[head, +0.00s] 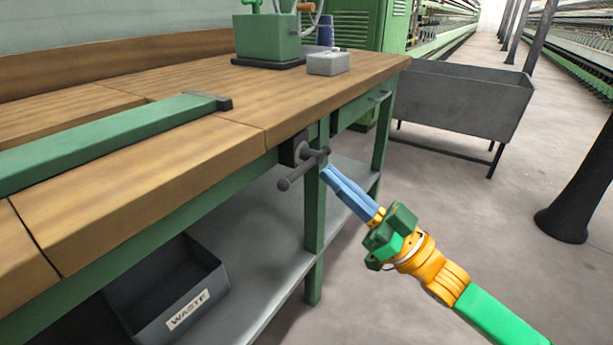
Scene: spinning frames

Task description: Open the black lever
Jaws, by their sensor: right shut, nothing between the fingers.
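The black lever (296,174) is mounted on a dark block at the front edge of the workbench (235,155). Its bar sticks out from the bench, toward the lower left in the view. My right gripper (326,172) comes in from the lower right. Its blue fingers are shut with nothing between them. The fingertips are right beside the lever's right end; I cannot tell whether they touch it. My left gripper is not in view.
A green machine (268,38) and a small grey box (328,62) stand on the bench. A green beam (110,135) lies across the top. A waste bin (170,290) is below. A grey cart (460,98) and a dark column (578,190) stand right. Floor between is clear.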

